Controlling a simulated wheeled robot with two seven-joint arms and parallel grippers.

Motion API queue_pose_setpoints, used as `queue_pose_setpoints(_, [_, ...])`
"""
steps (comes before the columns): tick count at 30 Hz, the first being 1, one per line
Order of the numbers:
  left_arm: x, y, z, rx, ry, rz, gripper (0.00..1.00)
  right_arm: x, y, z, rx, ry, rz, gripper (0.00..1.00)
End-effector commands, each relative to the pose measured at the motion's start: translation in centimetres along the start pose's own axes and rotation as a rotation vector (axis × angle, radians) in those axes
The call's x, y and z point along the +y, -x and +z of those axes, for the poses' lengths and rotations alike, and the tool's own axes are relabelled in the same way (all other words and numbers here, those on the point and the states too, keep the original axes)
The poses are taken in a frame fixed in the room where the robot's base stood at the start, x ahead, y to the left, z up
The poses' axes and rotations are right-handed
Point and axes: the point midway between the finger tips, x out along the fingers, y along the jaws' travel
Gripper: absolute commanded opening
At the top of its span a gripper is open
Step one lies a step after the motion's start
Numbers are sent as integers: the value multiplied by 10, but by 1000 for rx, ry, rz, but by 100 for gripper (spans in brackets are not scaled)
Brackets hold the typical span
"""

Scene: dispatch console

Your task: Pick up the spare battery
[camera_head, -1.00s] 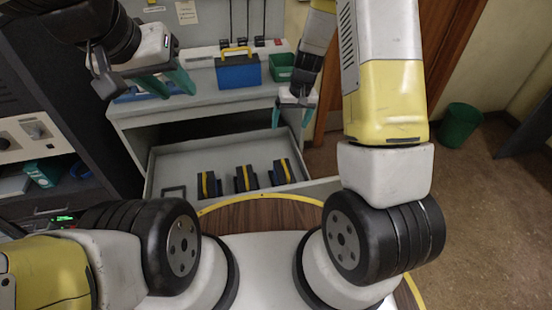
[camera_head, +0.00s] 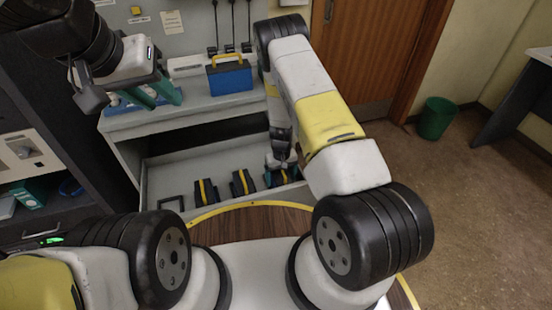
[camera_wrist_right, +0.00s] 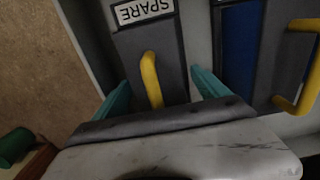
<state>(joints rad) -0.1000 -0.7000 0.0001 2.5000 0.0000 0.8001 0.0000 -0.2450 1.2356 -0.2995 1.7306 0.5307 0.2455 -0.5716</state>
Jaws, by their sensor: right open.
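The spare battery (camera_wrist_right: 158,60) is a dark block with a yellow handle, below a white SPARE label (camera_wrist_right: 145,10) in the right wrist view. In the head view it is the rightmost battery (camera_head: 272,180) in the open drawer, partly hidden by my right gripper. My right gripper (camera_head: 283,163) is low over it and open. In the wrist view its teal fingers (camera_wrist_right: 160,92) stand on either side of the battery and its handle; I cannot tell whether they touch it. My left gripper (camera_head: 153,95) is open and empty, at upper left near the counter.
Two more batteries with yellow stripes (camera_head: 203,192) (camera_head: 243,182) stand left of the spare in the drawer (camera_head: 160,176). One neighbour (camera_wrist_right: 241,45) is close on the right in the wrist view. A blue case (camera_head: 231,80) stands on the counter above. A green bin (camera_head: 436,118) is on the floor.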

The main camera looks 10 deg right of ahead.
Motion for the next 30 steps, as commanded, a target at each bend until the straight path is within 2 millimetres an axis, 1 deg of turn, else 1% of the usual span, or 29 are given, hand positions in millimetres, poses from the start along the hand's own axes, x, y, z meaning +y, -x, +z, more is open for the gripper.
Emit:
queue_pose_setpoints(1, [0, 0, 0, 0, 0, 0, 36, 1, -8, 0, -1, 0, 0, 85])
queue_pose_setpoints(4, [0, 0, 0, 0, 0, 0, 36, 0, -16, 0, 0, -1, -1, 85])
queue_pose_setpoints(12, [0, 0, 0, 0, 0, 0, 36, 0, -18, 0, 0, -1, -1, 85])
queue_pose_setpoints(14, [0, 0, 0, 0, 0, 0, 36, 0, -18, 0, 0, -1, -1, 73])
queue_pose_setpoints(15, [0, 0, 0, 0, 0, 0, 36, 0, -18, 0, 0, -1, -1, 65])
queue_pose_setpoints(17, [0, 0, 0, 0, 0, 0, 36, 0, -18, 0, 0, -1, -1, 53])
queue_pose_setpoints(18, [0, 0, 0, 0, 0, 0, 36, 0, -18, 0, 0, -1, -1, 45])
queue_pose_setpoints(20, [0, 0, 0, 0, 0, 0, 36, 0, -18, 0, 0, -1, -1, 34])
queue_pose_setpoints(21, [0, 0, 0, 0, 0, 0, 36, 0, -18, 0, 0, -1, -1, 26])
queue_pose_setpoints(25, [0, 0, 0, 0, 0, 0, 36, 0, -18, 0, 0, -1, -1, 0])
queue_pose_setpoints(30, [0, 0, 0, 0, 0, 0, 36, 0, -17, -2, 3, -1, 0, 0])
